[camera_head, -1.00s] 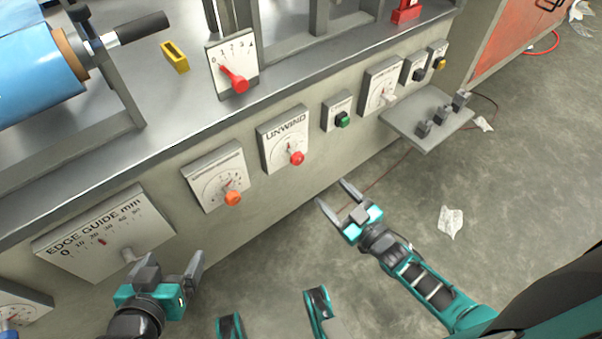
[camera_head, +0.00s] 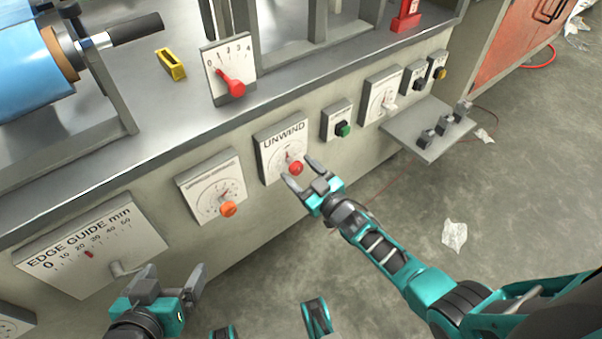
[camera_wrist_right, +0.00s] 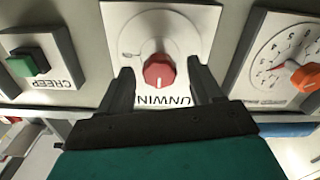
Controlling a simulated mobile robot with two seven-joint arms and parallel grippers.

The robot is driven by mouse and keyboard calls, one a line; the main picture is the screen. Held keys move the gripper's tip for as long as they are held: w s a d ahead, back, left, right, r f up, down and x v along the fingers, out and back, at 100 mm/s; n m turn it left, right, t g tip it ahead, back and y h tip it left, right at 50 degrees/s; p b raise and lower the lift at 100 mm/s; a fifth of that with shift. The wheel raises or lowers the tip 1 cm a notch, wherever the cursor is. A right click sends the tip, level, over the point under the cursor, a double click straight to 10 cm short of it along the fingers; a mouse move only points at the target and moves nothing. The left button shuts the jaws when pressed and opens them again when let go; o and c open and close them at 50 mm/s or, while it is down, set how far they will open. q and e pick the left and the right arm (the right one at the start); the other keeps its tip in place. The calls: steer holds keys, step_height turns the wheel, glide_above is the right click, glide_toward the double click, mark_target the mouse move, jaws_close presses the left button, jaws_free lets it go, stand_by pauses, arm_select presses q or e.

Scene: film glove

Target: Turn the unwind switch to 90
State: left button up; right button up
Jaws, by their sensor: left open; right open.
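The unwind switch is a red knob (camera_head: 296,168) on a white dial plate (camera_head: 270,150) marked UNWIND, on the machine's front. In the right wrist view the red knob (camera_wrist_right: 159,71) shows between my fingers, with the plate (camera_wrist_right: 195,25) behind it. My right gripper (camera_head: 300,171) is open, its fingertips on either side of the knob in the head view. I cannot tell whether they touch it. My left gripper (camera_head: 174,282) is open and empty, low in front of the edge guide panel (camera_head: 85,250).
An orange-knobbed dial (camera_head: 228,209) is left of the unwind plate, and a green button box (camera_head: 343,130) is right of it. A small shelf (camera_head: 425,150) sticks out further right. The floor (camera_head: 400,215) in front is mostly clear.

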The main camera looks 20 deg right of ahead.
steer(key=c, duration=1.1)
arm_select(q)
steer(key=shift+a+f, duration=0.1)
steer(key=shift+f, duration=0.05)
arm_select(e)
steer(key=shift+o, duration=0.2)
steer(key=m, duration=0.3)
steer(key=shift+m+p, duration=0.3)
steer(key=shift+m, duration=0.1)
steer(key=m, duration=0.4)
steer(key=shift+m, duration=0.3)
steer(key=m, duration=0.4)
steer(key=shift+d+f+b, duration=0.1)
steer(key=shift+b, duration=0.2)
arm_select(q)
steer(key=shift+w+f+b, duration=0.1)
steer(key=shift+f+b, duration=0.05)
steer(key=shift+b, duration=0.35)
arm_select(e)
steer(key=m, duration=0.5)
steer(key=shift+m, duration=0.3)
